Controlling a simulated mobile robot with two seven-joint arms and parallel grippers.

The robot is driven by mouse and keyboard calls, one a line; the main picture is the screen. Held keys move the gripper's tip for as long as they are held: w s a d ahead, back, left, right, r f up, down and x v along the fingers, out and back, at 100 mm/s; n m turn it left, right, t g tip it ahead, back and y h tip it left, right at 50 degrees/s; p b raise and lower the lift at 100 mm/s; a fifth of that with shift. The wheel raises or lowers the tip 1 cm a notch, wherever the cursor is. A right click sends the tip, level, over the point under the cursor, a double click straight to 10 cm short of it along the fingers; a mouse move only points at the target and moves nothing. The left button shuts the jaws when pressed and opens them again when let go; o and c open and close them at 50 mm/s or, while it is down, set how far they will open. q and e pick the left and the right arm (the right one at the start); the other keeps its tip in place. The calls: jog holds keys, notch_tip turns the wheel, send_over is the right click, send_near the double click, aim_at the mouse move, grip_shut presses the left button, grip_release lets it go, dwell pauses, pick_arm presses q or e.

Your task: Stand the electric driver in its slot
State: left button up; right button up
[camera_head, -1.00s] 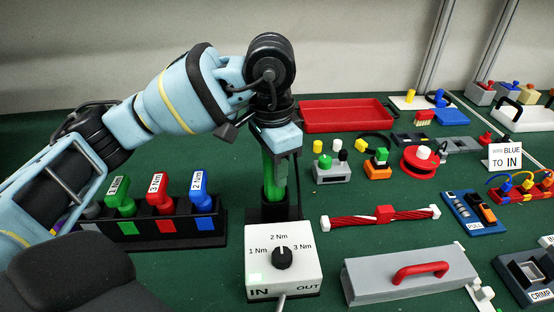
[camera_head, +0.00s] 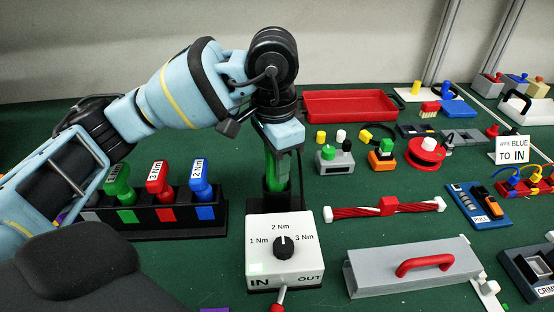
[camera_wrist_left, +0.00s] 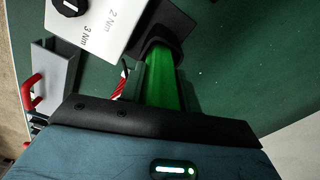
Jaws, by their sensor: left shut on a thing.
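The electric driver (camera_head: 277,172) is green and upright in the head view. My left gripper (camera_head: 279,155) is shut on it from above. Its lower end goes down into the opening of a black holder (camera_head: 263,204) behind the white dial box. The wrist view shows the driver (camera_wrist_left: 163,80) between the fingers and its end at the black holder (camera_wrist_left: 170,22). How deep it sits, and whether it touches the bottom, is hidden. My right gripper is out of view.
The white dial box (camera_head: 262,268) stands right in front of the holder. A black rack (camera_head: 165,230) with green, red and blue handles is to the left. A red-white twisted cable (camera_head: 360,210), grey box (camera_head: 370,275) and red tray (camera_head: 350,104) lie to the right.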

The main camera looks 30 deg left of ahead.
pick_arm(q)
jog(key=shift+f, duration=0.2)
dwell(0.4)
jog(key=o, duration=1.2)
jog(key=shift+s+r, duration=0.15)
jog(key=shift+r, duration=3.75)
